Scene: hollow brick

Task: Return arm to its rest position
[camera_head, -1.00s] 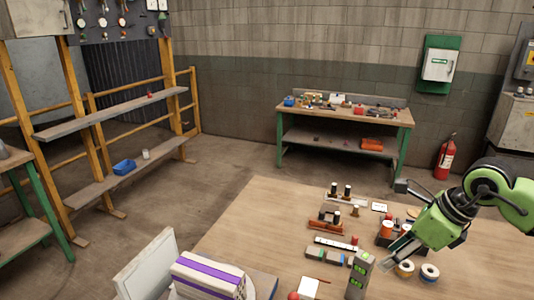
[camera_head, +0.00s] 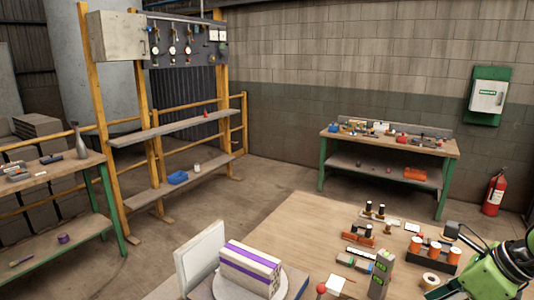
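My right arm, green with black joints, comes in at the lower right edge. Its gripper (camera_head: 447,289) is low over the wooden table (camera_head: 297,228), close to a roll of tape (camera_head: 430,281). The fingers are small and partly cut off by the bottom edge, so I cannot tell whether they are open or shut, and I see nothing held. My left arm and gripper are not in view.
On the table are a tray of orange spools (camera_head: 416,247), a grey-green device (camera_head: 380,275) and small parts. A purple-banded block stack (camera_head: 250,268) stands at the front. A workbench (camera_head: 391,141), shelves (camera_head: 172,128) and a fire extinguisher (camera_head: 494,193) stand beyond open floor.

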